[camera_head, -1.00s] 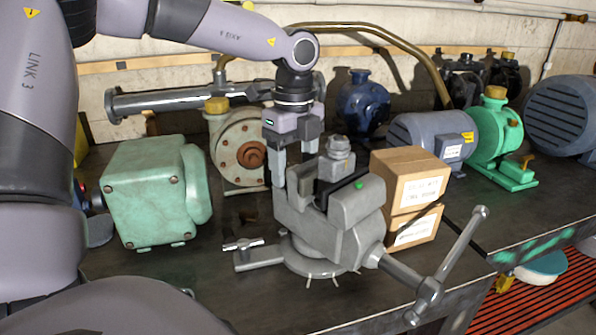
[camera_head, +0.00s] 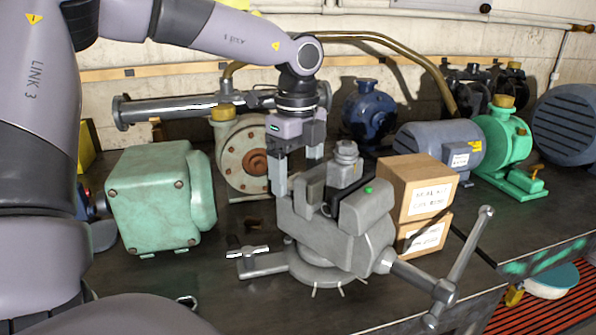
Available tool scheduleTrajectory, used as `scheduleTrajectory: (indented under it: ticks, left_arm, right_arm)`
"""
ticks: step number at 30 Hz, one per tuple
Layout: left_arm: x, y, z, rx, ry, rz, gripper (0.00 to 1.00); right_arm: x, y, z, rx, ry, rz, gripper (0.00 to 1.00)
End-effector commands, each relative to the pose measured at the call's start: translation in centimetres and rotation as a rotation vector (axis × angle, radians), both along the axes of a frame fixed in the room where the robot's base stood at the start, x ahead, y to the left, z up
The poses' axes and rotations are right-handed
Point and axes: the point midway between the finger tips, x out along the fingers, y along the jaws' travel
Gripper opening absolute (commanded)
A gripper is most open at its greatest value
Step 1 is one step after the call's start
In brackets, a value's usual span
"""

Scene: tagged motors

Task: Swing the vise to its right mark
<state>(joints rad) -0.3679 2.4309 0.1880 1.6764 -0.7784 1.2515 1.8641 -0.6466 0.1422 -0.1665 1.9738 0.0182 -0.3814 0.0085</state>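The grey vise (camera_head: 367,222) stands on the dark bench on a round swivel base (camera_head: 322,276) with pale tick marks along its front edge. A green dot shows on the jaw at its right. Its long crank handle (camera_head: 465,246) sticks out to the lower right. My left gripper (camera_head: 297,176) points down at the vise's far left end, its two fingers spread apart. The near finger comes down beside the vise's left side; the other is behind it. I cannot tell whether they touch the vise. My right gripper is not in view.
A green motor housing (camera_head: 155,198) stands left of the vise. Two stacked cardboard boxes (camera_head: 415,185) stand close behind it at the right. A cream pump (camera_head: 240,152), a blue pump (camera_head: 366,108), a blue-grey motor (camera_head: 430,143) and a green pump (camera_head: 503,140) stand behind.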

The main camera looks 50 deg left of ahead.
Motion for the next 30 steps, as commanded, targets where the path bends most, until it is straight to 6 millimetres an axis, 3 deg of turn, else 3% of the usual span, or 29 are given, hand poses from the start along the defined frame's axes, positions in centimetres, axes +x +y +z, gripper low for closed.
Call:
scheduleTrajectory:
  ticks: [11,22,30]
  left_arm:
    - [0.0,-0.1,0.4,-0.001,-0.001,-0.007,0.89]
    - [0.0,0.0,5.9,0.001,-0.003,-0.003,0.89]
    - [-0.1,0.0,7.1,-0.001,0.001,-0.005,0.89]
  right_arm:
    - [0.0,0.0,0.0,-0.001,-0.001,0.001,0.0]
    - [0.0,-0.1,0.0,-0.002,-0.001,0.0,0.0]
    - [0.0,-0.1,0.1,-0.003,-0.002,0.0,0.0]
